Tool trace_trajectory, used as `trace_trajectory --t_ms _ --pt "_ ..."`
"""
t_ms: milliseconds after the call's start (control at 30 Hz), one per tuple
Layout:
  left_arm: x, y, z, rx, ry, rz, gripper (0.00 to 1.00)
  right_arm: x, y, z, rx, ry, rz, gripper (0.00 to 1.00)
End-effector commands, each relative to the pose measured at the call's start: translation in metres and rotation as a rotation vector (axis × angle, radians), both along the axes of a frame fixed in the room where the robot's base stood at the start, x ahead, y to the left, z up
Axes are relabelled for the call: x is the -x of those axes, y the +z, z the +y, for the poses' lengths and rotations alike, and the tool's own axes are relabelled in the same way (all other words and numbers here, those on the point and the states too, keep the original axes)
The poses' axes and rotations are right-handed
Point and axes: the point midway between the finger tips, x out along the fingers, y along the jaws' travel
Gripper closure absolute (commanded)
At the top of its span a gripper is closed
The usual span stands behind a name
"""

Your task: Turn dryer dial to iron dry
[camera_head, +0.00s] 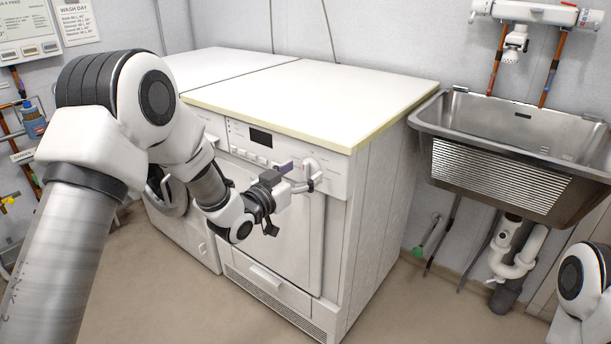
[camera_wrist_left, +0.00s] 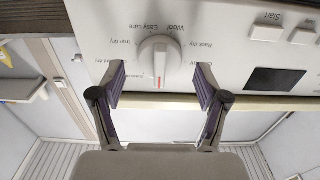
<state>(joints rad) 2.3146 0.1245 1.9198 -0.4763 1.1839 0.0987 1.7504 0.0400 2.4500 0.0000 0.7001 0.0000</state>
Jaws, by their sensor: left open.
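The dryer (camera_head: 276,228) stands in the middle of the head view. Its white round dial (camera_head: 311,166) is at the right end of the front panel. In the wrist view the dial (camera_wrist_left: 158,62) shows a red line on its grip, pointing down in the picture. Labels ring it; "Iron dry" is at its left, with "Easy care" and "Wool" above. My left gripper (camera_head: 297,177) is open at the dial. In the wrist view its fingers (camera_wrist_left: 160,86) stand either side of the dial's lower part, with visible gaps. My right gripper is out of view.
A dark display (camera_head: 261,138) and buttons lie left of the dial; the display also shows in the wrist view (camera_wrist_left: 274,79). The white worktop (camera_head: 310,95) overhangs the panel. A metal sink (camera_head: 520,140) hangs at the right. The floor ahead of the dryer is clear.

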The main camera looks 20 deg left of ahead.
Motion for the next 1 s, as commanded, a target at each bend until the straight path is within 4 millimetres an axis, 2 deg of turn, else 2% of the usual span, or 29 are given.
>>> trace_trajectory --t_ms 133,367,500,533,1000 --pt "-0.0137 -0.0003 -0.0055 -0.001 -0.001 0.0 0.25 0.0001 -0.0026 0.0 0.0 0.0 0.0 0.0" --pt "-0.0152 0.0 -0.0057 0.001 0.0 0.0 0.25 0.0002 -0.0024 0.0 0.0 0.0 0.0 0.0" --pt "-0.0151 -0.0002 -0.0057 0.001 0.0 0.0 0.75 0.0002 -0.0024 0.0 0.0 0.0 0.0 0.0" --pt "-0.0151 -0.0001 -0.0057 0.001 0.0 0.0 0.83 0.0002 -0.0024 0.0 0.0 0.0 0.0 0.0" --pt "-0.0149 -0.0004 -0.0059 -0.055 0.0 -0.02 0.83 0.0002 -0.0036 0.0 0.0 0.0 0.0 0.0"
